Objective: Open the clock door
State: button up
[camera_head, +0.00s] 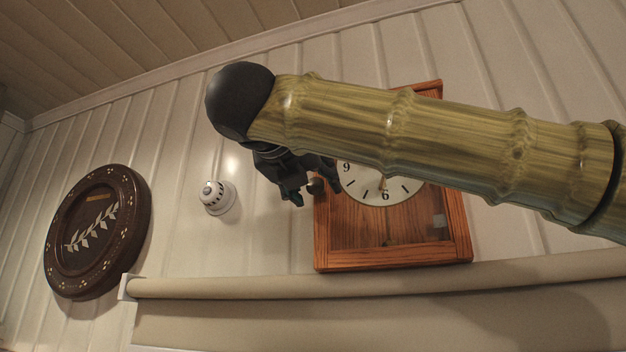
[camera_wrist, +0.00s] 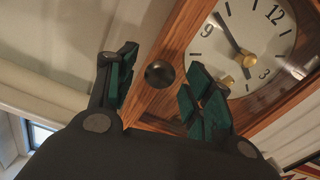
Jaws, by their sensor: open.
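The clock is a wooden box with a white dial, and its door (camera_head: 400,240) has an oak frame and glass front. It hangs on the wall at centre right in the head view, its upper part hidden behind my arm. The door looks shut. A round dark knob (camera_wrist: 159,74) sits on the door frame (camera_wrist: 180,50) in the wrist view. My gripper (camera_head: 315,192) is at the left edge of the clock. In the wrist view my gripper (camera_wrist: 158,90) is open, with one finger on each side of the knob. I cannot tell whether either finger touches it.
A dark round plaque (camera_head: 98,232) with a leaf pattern hangs at the left. A small white round device (camera_head: 217,197) is on the wall between plaque and clock. A beige roller or ledge (camera_head: 400,276) runs just below the clock. The wall left of the clock is mostly clear.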

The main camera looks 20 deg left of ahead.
jog(key=shift+w, duration=1)
